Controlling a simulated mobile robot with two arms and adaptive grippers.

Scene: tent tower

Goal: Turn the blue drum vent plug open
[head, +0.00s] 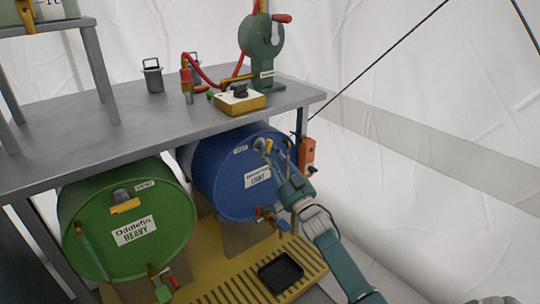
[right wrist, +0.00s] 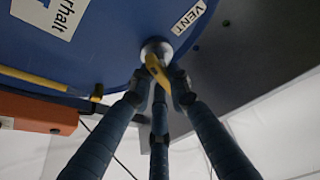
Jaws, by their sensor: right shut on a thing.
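The blue drum (head: 225,185) lies on its side under the grey bench, its round end facing out. Its vent plug (right wrist: 155,48) is a round grey metal plug with a yellow bar, beside the VENT label (right wrist: 188,17) near the drum's edge. My right gripper (head: 268,150) reaches up to the drum's upper right. In the right wrist view its fingers (right wrist: 160,82) are shut on the plug's yellow bar. The fingers partly hide the plug. I cannot tell how far the plug is turned. My left gripper is not in view.
A green drum (head: 165,205) with its own vent plug and tap stands left. A black tray (head: 281,272) sits on the yellow slatted platform below the blue drum's tap (head: 268,215). An orange box (head: 307,152) hangs close right of the gripper. The bench (head: 150,118) is above.

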